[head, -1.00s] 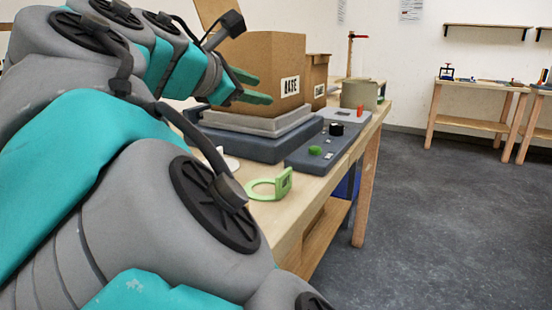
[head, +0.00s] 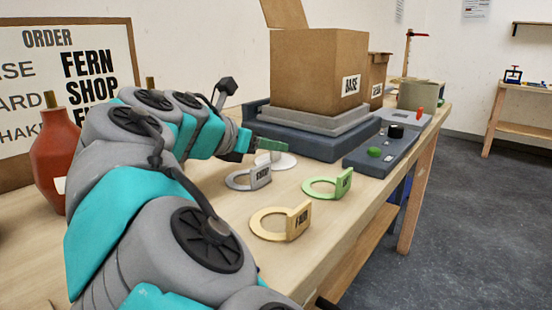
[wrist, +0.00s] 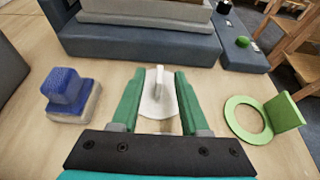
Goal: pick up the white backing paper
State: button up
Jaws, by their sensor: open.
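A flat white round piece with an upright white tab, which looks like the white backing paper (head: 285,161), lies on the bench in front of the grey-blue base. In the wrist view the white backing paper (wrist: 153,106) lies between the two green fingers of my gripper (wrist: 160,78), with its tab standing upright near their tips. My gripper (head: 262,146) is open, with a gap between each finger and the tab. In the head view my gripper partly hides the paper.
A yellow ring tag (head: 263,222), a grey one (head: 240,180) and a green one (head: 322,187) lie nearby. A cardboard box (head: 315,75) stands on the base behind. A blue block (wrist: 68,88) sits left in the wrist view. A red bottle (head: 55,155) stands at left.

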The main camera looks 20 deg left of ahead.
jog(key=shift+x, duration=0.95)
grip_shut()
